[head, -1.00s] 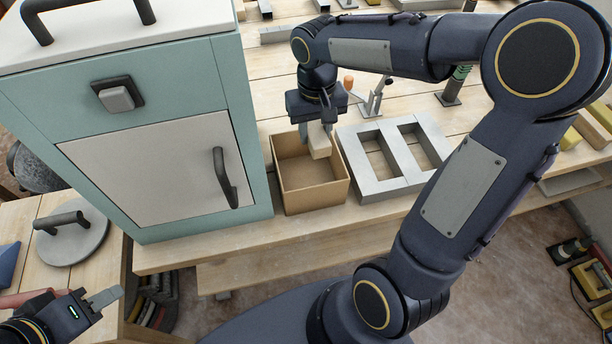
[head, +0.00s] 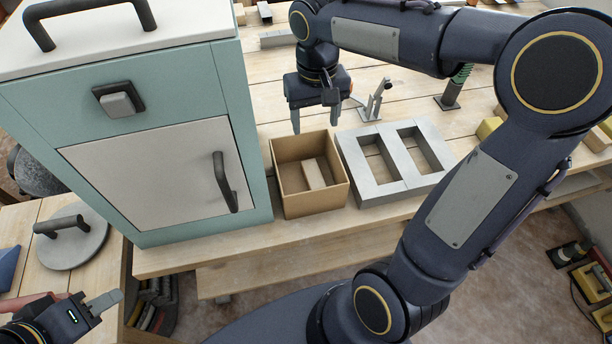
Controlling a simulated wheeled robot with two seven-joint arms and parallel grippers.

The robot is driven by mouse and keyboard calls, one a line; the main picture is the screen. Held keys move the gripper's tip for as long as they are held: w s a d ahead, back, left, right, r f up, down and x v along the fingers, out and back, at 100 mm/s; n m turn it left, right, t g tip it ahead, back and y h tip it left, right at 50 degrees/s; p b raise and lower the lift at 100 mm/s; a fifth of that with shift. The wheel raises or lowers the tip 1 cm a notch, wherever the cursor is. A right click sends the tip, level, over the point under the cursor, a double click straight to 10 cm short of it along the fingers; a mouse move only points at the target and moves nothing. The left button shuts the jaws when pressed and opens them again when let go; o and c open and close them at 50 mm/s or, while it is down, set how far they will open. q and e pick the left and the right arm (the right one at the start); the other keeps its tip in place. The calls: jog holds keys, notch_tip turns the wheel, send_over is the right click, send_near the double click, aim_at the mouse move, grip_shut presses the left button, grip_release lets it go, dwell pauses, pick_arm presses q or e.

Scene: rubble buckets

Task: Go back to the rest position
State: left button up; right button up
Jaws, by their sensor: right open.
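My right gripper (head: 315,122) is open and empty. It hangs just above and behind the open cardboard box (head: 312,199), pointing down. A small light wooden block (head: 313,174) lies inside the box. My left gripper (head: 104,302) is at the lower left, low beside the side table. One flat grey finger shows there, and I cannot tell whether the jaws are open or shut.
A teal cabinet (head: 180,72) with a closed white door stands left of the box. A grey two-opening block (head: 363,187) lies right of the box. A metal toggle clamp (head: 375,104) stands behind. A round grey lid (head: 72,246) lies on the left table.

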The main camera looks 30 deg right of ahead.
jog(key=shift+r, duration=1.55)
jog(key=shift+s, duration=0.1)
jog(key=s+a+f+t+y, duration=0.2)
jog(key=s, duration=0.6)
jog(key=s+a+f+t+y, duration=0.1)
jog(key=s+a+f+t, duration=0.1)
jog(key=s, duration=0.6)
jog(key=shift+s+f+t+y, duration=0.4)
jog(key=shift+f+t, duration=0.05)
jog(key=shift+t, duration=0.35)
jog(key=shift+n, duration=0.3)
jog(key=shift+c, duration=0.2)
